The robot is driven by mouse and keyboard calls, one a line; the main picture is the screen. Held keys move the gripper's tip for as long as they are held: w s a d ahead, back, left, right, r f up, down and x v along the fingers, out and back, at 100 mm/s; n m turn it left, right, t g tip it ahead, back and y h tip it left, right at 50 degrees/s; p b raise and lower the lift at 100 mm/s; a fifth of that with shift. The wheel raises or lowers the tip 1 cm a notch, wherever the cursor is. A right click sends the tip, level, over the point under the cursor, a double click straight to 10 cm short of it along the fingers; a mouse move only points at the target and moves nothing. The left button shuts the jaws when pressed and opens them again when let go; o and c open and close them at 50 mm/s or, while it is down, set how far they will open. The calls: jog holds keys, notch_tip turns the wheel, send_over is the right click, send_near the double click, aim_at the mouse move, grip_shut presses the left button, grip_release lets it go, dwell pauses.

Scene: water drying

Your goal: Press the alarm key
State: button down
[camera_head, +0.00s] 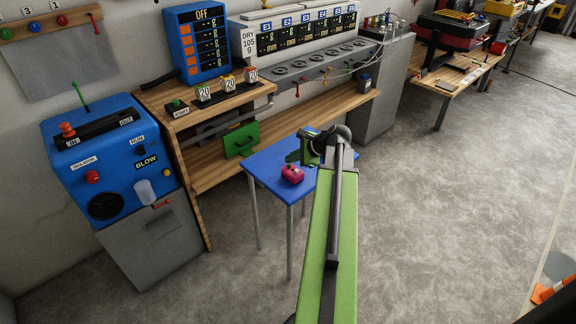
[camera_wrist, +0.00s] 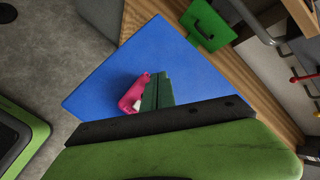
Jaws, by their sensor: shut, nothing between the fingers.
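A small pink-red box (camera_head: 292,174) sits on the blue table and is the nearest thing to my gripper. It also shows in the wrist view (camera_wrist: 132,92), with a small pale patch by its lower edge. I cannot tell from the frames whether it carries the alarm key; no readable alarm label shows. My gripper (camera_head: 292,157) is over the blue table, by the box. In the wrist view its dark green fingers (camera_wrist: 158,76) are together and empty, just right of the box. I cannot tell whether they touch it.
The blue table (camera_head: 261,163) has bare room around the box. A green panel with a handle (camera_head: 241,140) stands behind it. The blue blower cabinet (camera_head: 97,165) is at the left. A wooden bench (camera_head: 330,110) runs along the wall. Open floor lies right.

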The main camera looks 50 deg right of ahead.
aim_at(291, 168)
jog(key=shift+f+b, duration=0.35)
jog(key=shift+r, duration=0.15)
jog(key=shift+r+p, duration=0.7)
jog(key=shift+p, duration=0.1)
notch_tip(291, 168, up, 6)
jog(key=p, duration=0.6)
